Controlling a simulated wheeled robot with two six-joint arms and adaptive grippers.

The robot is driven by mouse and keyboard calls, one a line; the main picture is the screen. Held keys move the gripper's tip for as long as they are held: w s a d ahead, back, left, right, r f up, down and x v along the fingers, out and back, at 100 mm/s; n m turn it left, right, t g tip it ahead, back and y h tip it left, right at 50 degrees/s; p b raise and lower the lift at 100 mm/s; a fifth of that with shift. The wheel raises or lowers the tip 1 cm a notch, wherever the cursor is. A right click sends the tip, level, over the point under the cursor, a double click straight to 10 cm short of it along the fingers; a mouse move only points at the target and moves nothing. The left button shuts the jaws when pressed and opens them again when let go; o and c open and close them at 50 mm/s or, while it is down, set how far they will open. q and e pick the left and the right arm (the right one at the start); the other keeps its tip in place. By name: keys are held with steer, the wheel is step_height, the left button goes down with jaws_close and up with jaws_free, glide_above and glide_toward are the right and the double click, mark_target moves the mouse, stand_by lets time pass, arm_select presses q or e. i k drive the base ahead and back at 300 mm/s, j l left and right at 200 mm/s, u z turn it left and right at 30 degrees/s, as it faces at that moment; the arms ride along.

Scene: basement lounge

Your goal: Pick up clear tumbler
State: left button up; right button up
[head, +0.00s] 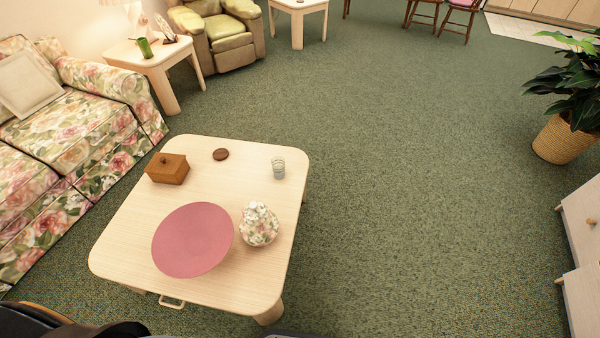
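The clear tumbler (278,168) stands upright near the far right corner of the light wooden coffee table (130,233). It looks see-through with a slight blue-grey tint. Nothing touches it, and bare tabletop surrounds it. Neither of my grippers shows in the head view.
A floral sofa (75,130) stands left. Green carpet (420,190) is open to the right.

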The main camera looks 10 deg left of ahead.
mark_target(278, 162)
steer(key=i+l+u, duration=0.2)
steer(key=u, duration=0.2)
steer(key=i+l+u, duration=0.15)
steer(key=u, duration=0.3)
steer(key=i+l+u, duration=0.1)
steer(key=l+u, duration=0.3)
steer(key=i+l+u, duration=0.15)
steer(key=l+u, duration=0.2)
steer(key=i+l+u, duration=0.1)
steer(key=l+u, duration=0.6)
steer(key=i+l, duration=0.05)
steer(key=l, duration=0.05)
